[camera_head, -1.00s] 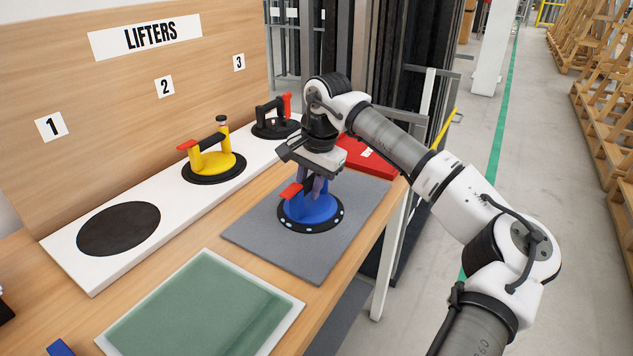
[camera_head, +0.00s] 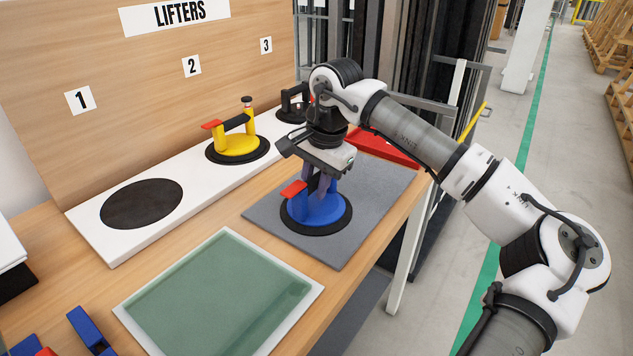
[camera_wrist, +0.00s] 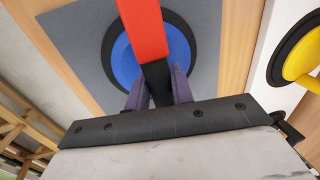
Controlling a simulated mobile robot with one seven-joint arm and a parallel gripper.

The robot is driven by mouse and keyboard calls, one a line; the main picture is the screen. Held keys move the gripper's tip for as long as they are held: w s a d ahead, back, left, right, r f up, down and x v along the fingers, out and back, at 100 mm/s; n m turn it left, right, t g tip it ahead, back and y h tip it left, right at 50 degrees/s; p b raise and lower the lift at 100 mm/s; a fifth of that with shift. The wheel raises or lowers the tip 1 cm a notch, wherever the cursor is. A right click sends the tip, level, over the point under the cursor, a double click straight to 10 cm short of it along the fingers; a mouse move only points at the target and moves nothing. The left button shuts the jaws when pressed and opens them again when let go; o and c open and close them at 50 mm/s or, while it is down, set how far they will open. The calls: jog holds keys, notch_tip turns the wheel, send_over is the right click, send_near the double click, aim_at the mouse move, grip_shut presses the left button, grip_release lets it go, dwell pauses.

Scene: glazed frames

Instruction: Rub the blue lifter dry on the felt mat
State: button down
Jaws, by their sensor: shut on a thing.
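The blue lifter (camera_head: 322,208) sits upright on the grey felt mat (camera_head: 385,185), on its left part. It has a black rim, a blue body and a red lever. The rim looks plain black, with no pale spots on the part that shows. My gripper (camera_head: 319,184) points down and is shut on the lifter's handle. In the wrist view, my gripper's fingers (camera_wrist: 159,92) stand on either side of the black handle (camera_wrist: 157,80). The blue body (camera_wrist: 125,62) lies below, against the felt mat (camera_wrist: 80,55). The lifter's underside is hidden.
A white board (camera_head: 95,240) bears an empty black disc (camera_head: 141,203) under label 1, a yellow lifter (camera_head: 238,143) under 2 and a black lifter (camera_head: 291,103) under 3. A greenish glass pane (camera_head: 220,295) lies in front. A red object (camera_head: 385,148) is behind the mat. Blue parts (camera_head: 90,330) are at lower left.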

aim_at(316, 177)
jog(key=shift+r, duration=0.1)
dwell(0.4)
jog(key=shift+r+p, duration=2.05)
jog(key=shift+r, duration=0.95)
jog(key=shift+d+f, duration=0.1)
